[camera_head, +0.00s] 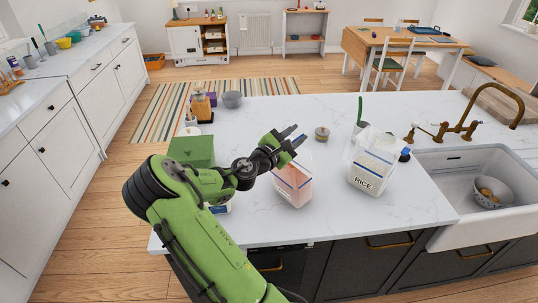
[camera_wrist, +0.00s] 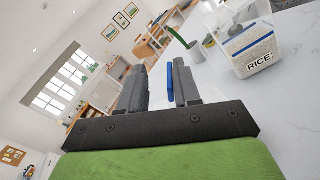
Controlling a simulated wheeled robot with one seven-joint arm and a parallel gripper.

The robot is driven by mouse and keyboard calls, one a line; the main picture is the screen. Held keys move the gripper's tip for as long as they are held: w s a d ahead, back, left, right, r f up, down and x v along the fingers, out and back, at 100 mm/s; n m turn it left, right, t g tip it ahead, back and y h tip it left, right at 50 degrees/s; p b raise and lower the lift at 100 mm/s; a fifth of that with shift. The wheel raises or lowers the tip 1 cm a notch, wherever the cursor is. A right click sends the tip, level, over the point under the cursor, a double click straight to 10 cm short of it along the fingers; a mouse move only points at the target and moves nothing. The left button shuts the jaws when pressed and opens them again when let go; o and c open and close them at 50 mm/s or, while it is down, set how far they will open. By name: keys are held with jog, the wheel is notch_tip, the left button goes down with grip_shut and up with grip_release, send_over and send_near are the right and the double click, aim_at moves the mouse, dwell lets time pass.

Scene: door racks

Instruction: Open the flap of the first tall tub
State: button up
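A tall clear tub with pinkish contents and a blue band (camera_head: 293,187) stands on the white island near its front edge. My gripper (camera_head: 296,135) is above its top, with its fingers apart. The gripper and arm partly cover the tub's top, so I cannot tell how its flap sits. In the wrist view, the gripper fingers (camera_wrist: 160,88) are apart, and a thin blue strip (camera_wrist: 169,82) shows against the right finger; I cannot tell what it belongs to. A second clear tub, marked RICE (camera_head: 371,168), stands to the right and also shows in the wrist view (camera_wrist: 256,52).
A green box (camera_head: 192,150) is left of my gripper on the island (camera_head: 270,112). A small round jar (camera_head: 321,133) stands behind the tubs. A sink (camera_head: 470,185) with a brass tap (camera_head: 465,124) is at the right. The counter between the tubs is clear.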

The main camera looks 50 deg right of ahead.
jog(key=a, duration=1.1)
jog(key=shift+w+a+p, duration=0.15)
jog(key=shift+w+p, duration=0.05)
jog(key=shift+p, duration=0.25)
jog(key=shift+r+p, duration=0.1)
jog(key=shift+p, duration=0.2)
jog(key=a+b, duration=0.1)
jog(key=a, duration=1.4)
jog(key=shift+w+a, duration=0.35)
jog(key=shift+a, duration=0.05)
